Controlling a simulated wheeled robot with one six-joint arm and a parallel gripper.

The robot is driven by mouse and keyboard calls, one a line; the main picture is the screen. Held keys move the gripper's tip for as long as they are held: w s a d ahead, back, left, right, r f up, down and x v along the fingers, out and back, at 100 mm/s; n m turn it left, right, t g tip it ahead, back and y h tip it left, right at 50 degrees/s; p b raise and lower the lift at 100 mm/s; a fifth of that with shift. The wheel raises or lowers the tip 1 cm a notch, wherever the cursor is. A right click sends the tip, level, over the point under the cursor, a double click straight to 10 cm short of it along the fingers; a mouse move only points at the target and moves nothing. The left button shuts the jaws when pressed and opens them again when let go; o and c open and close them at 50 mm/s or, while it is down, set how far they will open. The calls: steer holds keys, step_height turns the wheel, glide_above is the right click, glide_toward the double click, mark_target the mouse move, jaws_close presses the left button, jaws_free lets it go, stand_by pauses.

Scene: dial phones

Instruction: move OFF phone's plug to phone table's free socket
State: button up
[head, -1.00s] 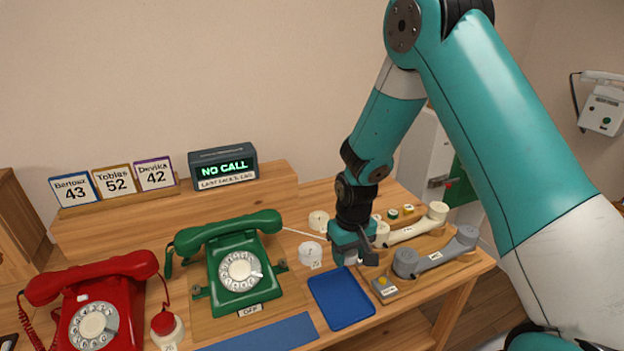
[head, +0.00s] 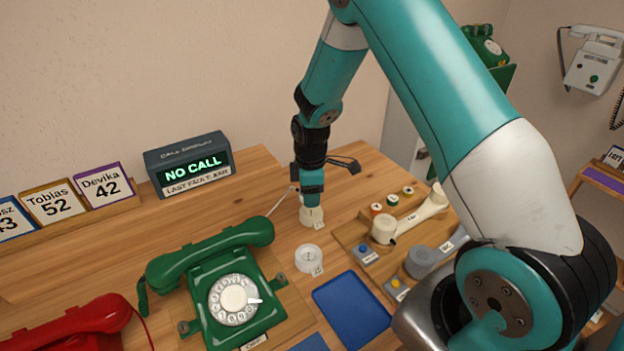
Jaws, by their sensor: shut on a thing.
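The green dial phone (head: 228,285) stands on the wooden table, handset on its cradle; its front label, cut by the lower edge, read OFF in the earlier frame. Its pale cord (head: 280,203) runs up to my gripper (head: 311,204). My gripper points down at the cream socket (head: 313,218) behind the phone. It is shut on the cord's plug, which is mostly hidden by the jaws. I cannot tell whether the plug is still seated in the socket. A white round socket (head: 309,258), labelled 2, stands nearer and looks empty.
A blue tray (head: 351,307) lies right of the phone. The red phone (head: 72,325) is at lower left. A NO CALL display (head: 187,163) stands behind.

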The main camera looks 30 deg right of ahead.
mark_target(313, 212)
steer(key=n, duration=0.2)
steer(key=w+d+n, duration=0.1)
steer(key=n, duration=0.1)
steer(key=shift+w+r, duration=0.15)
steer(key=shift+w, duration=0.05)
steer(key=shift+w+d+f+n+b, duration=0.15)
steer(key=shift+f+n+b, duration=0.4)
steer(key=shift+f, duration=0.35)
steer(key=shift+w+d+f+n+b, duration=0.1)
steer(key=shift+f+n+b, duration=0.5)
steer(key=shift+f, duration=0.35)
steer(key=shift+w+d+f+n+b, duration=0.15)
steer(key=shift+f+n+b, duration=0.4)
steer(key=shift+f, duration=0.45)
steer(key=shift+d, duration=0.1)
steer(key=shift+f+b, duration=0.35)
steer(key=shift+f, duration=0.3)
steer(key=o, duration=0.9)
